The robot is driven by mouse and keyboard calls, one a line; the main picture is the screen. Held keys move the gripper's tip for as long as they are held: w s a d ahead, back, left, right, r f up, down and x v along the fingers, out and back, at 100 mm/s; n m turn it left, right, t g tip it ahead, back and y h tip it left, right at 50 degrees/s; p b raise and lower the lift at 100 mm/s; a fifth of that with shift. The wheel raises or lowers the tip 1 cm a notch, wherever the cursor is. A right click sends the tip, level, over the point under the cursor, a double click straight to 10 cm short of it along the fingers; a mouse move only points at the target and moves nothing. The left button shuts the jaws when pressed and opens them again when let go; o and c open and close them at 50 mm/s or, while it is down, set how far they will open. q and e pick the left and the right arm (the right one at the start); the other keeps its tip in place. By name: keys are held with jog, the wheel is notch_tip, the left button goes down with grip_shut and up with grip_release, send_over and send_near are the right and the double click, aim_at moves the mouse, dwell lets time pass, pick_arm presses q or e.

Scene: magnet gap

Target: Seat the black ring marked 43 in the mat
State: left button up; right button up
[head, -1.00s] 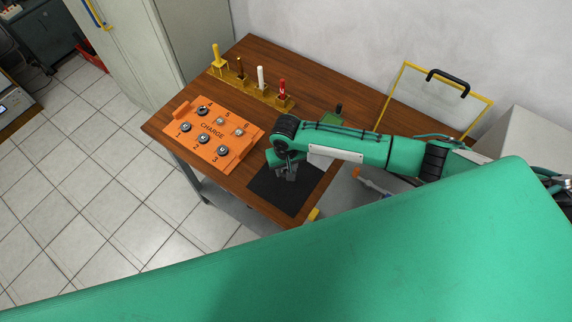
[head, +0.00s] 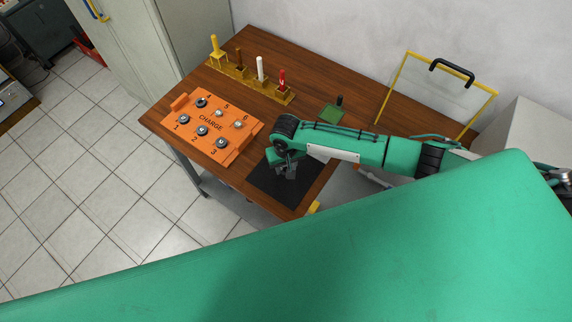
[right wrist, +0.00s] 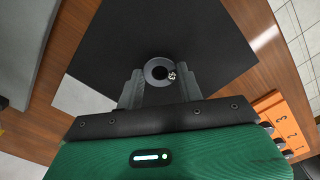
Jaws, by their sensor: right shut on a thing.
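The black ring marked 43 (right wrist: 149,74) sits between the fingertips of my right gripper (right wrist: 159,84) in the right wrist view. Its dark hole faces the camera, and the white number is on its right side. My right gripper (head: 287,172) is shut on it, over the black mat (head: 263,186) near the table's front edge. The mat also fills much of the right wrist view (right wrist: 130,30). In the head view the fingers and wrist hide the ring. I cannot tell whether the ring touches the mat. My left gripper is in neither current view.
An orange CHARGE board (head: 185,138) with numbered, mostly filled spots lies left of the mat. A yellow rack (head: 268,92) with upright tools stands behind it. A green block (head: 331,113) lies behind my right arm. A yellow-framed panel (head: 440,90) stands at the back right.

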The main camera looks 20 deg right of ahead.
jog(key=shift+f, duration=0.15)
dwell(0.6)
jog(key=o, duration=1)
jog(key=c, duration=0.5)
notch_tip(320, 180, up, 5)
jog(key=p, duration=0.5)
jog(key=shift+f, duration=0.3)
